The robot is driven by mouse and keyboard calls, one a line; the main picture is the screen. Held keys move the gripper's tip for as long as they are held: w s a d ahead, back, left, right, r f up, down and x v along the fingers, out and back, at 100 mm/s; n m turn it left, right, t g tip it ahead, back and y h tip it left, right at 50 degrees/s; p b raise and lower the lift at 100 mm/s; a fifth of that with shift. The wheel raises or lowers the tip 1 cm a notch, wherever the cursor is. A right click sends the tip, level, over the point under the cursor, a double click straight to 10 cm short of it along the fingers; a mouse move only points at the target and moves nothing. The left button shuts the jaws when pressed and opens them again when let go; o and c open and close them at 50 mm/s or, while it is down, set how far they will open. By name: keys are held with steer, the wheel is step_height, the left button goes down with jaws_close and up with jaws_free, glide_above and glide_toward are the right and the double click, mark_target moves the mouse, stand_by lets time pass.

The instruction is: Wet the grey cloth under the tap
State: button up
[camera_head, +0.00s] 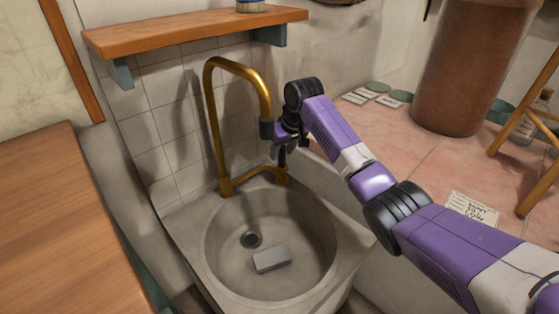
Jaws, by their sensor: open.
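The grey cloth (271,260) looks like a small flat block and lies on the bottom of the round stone basin (222,273), to the right of the drain (251,239). The brass tap (212,115) rises behind the basin and its spout curves over to the right, ending at a dark tip. My gripper (282,160) is behind the basin, beside the spout's end and above the tap's base fitting. It is open, and its fingers are small and partly hidden here. I cannot tell whether it touches the tap. The cloth lies apart from it, lower and nearer the camera.
A wooden shelf (190,32) juts from the tiled wall above the tap. A wooden counter (60,220) stands at the left. A terracotta cylinder (465,70), a wooden stool (535,130) and a paper note (472,209) are on the floor at the right.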

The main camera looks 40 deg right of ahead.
mark_target(279, 157)
steer(key=shift+b+x, duration=0.65)
steer(key=shift+x, duration=1.2)
steer(key=c, duration=0.9)
jaws_close()
steer(key=shift+a, duration=0.2)
